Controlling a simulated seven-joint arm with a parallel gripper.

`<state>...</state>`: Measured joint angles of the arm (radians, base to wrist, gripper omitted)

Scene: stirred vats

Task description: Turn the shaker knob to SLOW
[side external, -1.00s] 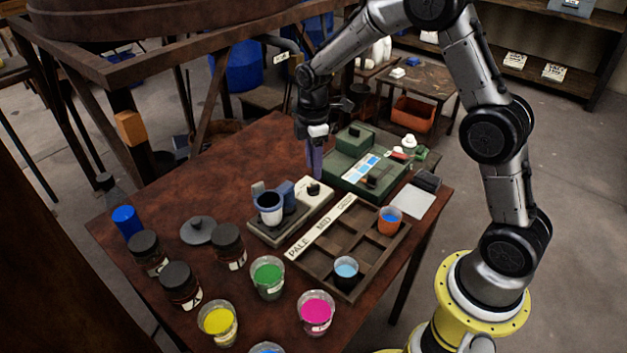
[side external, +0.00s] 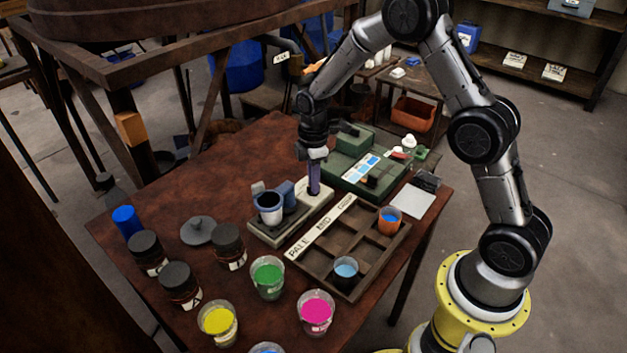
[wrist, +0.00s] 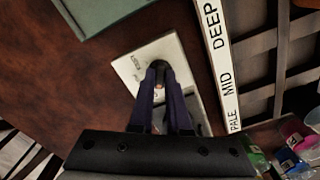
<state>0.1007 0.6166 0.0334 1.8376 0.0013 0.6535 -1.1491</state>
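The shaker (side external: 262,234) stands on the brown table, with a cream panel (wrist: 133,66) at its right end. A dark-rimmed cup (side external: 269,217) sits on its left part. My gripper (side external: 314,192) points straight down over the panel, its purple fingers reaching panel height. In the wrist view the fingertips (wrist: 159,70) lie at either side of the dark shaker knob (wrist: 159,66). Whether they press on it cannot be told. The fingers hide the knob in the side view. Small marks show on the panel, but I cannot read them or the knob's pointing.
A wooden compartment tray (side external: 345,283) with a PALE, MID, DEEP strip is close in front of the shaker. A green device (side external: 352,170) stands behind. Open paint cups, including a green one (side external: 267,277), and dark jars (side external: 180,283) fill the front left. The table's back left is clear.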

